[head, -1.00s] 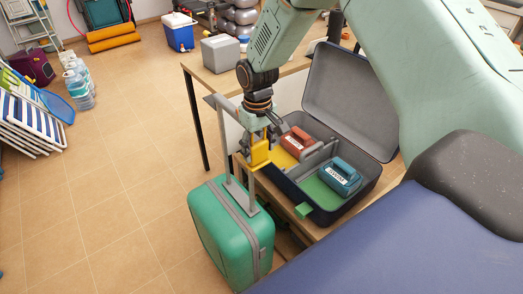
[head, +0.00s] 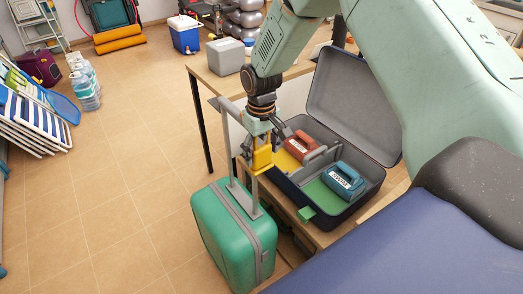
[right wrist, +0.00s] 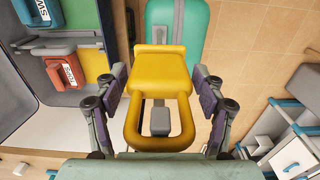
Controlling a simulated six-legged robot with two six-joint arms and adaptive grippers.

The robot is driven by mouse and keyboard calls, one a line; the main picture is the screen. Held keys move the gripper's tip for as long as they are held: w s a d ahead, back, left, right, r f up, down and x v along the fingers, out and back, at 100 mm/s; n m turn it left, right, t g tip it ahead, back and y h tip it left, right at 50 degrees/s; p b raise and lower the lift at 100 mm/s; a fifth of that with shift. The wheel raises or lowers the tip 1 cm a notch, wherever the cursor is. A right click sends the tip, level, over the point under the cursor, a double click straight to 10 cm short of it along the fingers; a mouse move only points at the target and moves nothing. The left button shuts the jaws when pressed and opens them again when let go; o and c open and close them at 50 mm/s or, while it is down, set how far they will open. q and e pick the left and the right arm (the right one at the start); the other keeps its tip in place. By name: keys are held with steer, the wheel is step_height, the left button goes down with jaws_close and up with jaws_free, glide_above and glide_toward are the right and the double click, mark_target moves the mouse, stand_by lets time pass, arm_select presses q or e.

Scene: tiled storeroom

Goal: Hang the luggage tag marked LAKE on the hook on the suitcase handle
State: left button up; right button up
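The green suitcase (head: 228,235) stands on the floor with its grey handle (head: 231,150) raised; its shell also shows in the right wrist view (right wrist: 190,25). A yellow luggage tag (head: 262,159) is at the handle top. In the right wrist view the tag (right wrist: 160,66) has a large loop, with a grey piece, seemingly the hook (right wrist: 160,122), inside it. No lettering shows on the tag. My right gripper (head: 266,138) has its fingers spread on either side of the tag, apparently with gaps. My left gripper is out of view.
An open dark case (head: 352,110) lies on the wooden table (head: 292,72) right of the handle. It holds a red block (head: 303,147) and a blue block (head: 345,180). A grey box (head: 226,58) stands at the table's far end.

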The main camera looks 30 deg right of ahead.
steer(key=shift+o, duration=1.3)
step_height(320, 180, up, 12)
step_height(320, 180, down, 12)
steer(key=shift+s, duration=0.1)
steer(key=shift+s+r, duration=0.3)
steer(key=shift+s, duration=0.1)
